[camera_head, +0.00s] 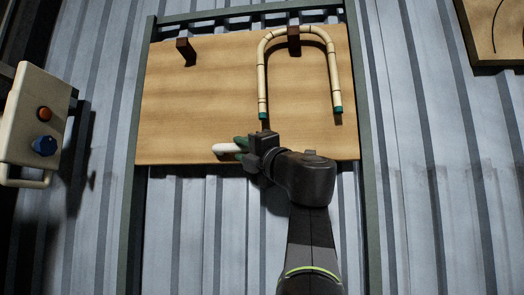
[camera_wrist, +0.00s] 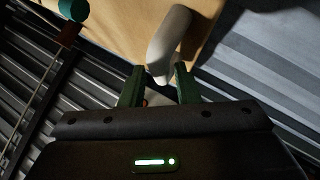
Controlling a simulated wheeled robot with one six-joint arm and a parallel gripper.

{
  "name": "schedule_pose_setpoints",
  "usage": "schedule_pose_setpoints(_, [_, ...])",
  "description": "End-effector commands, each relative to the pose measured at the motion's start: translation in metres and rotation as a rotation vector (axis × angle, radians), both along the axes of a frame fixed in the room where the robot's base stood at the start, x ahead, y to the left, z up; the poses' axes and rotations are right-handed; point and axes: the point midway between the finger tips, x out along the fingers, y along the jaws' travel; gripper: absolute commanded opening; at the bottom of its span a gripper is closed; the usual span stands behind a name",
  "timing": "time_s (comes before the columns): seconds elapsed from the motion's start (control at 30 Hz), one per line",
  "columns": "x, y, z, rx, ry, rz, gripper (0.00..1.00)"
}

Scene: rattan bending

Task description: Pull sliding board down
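The sliding board (camera_head: 200,105) is a pale wooden panel held upright in a dark green frame (camera_head: 128,225). A white handle (camera_head: 226,149) sits at its lower edge; it also shows in the wrist view (camera_wrist: 171,40). My gripper (camera_head: 240,148) is at this handle. In the wrist view my gripper's green fingers (camera_wrist: 160,72) stand apart, with the handle's near end between their tips. I cannot tell whether both fingers press on it. A bent rattan piece (camera_head: 262,75) with teal ends hangs in a U shape on the board.
Dark brown pegs (camera_head: 186,51) stick out from the board's upper part. Another wooden board (camera_head: 495,30) is at the upper right. Below the board, the frame is empty before a corrugated wall (camera_head: 185,240).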

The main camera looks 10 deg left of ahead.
Motion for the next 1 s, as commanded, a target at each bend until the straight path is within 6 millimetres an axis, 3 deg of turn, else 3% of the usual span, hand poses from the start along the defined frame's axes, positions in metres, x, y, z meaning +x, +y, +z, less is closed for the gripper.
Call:
schedule_pose_setpoints(0.2, [0.015,0.018,0.011,-0.001,0.0,0.001,0.29])
schedule_pose_setpoints(0.57, [0.019,0.022,0.012,0.0,0.0,0.0,0.29])
schedule_pose_setpoints(0.73, [0.019,0.021,0.011,0.0,0.0,0.0,0.0])
schedule_pose_setpoints(1.0, [0.019,0.021,0.008,-0.001,0.001,0.0,0.0])
